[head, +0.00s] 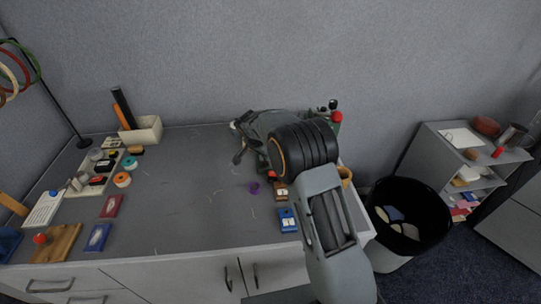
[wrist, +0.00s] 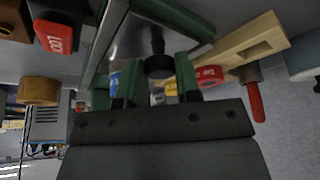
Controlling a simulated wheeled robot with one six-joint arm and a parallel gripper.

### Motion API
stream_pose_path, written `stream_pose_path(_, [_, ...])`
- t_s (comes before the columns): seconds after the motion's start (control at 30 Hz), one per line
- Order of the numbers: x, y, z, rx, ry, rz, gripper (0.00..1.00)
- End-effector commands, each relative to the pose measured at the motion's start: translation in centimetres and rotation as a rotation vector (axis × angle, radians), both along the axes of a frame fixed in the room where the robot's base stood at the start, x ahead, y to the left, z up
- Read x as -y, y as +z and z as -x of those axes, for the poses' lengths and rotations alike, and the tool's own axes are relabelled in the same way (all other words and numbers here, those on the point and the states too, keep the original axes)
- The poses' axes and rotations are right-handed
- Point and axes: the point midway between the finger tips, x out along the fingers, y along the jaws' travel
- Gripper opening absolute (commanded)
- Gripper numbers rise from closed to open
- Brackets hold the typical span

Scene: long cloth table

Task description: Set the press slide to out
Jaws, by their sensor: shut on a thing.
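In the wrist view, a black knob (wrist: 158,66) on a short stem stands out from a grey metal part (wrist: 135,35) with green sides, which I take to be the press slide. My gripper (wrist: 152,92) is shut with this knob between its fingers; the exact contact is partly hidden by the gripper body. In the head view, my arm covers the gripper and most of the press at the back right of the table. Only a green part with a red end (head: 336,118) shows beside the arm. How far the slide is out cannot be told.
In the wrist view, a red LOCK block (wrist: 54,37), a slotted wooden piece (wrist: 240,45) and a red handle (wrist: 255,100) are close by. In the head view, a blue switch block (head: 288,220) sits near the right front edge, with a black bin (head: 408,215) beyond.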

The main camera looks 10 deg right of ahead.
Motion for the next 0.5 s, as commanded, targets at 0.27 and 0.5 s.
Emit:
stream_pose_path(0.27, [-0.62, 0.13, -0.04, 0.005, 0.007, -0.007, 0.34])
stream_pose_path(0.5, [-0.29, 0.1, -0.04, 0.003, 0.002, -0.005, 0.56])
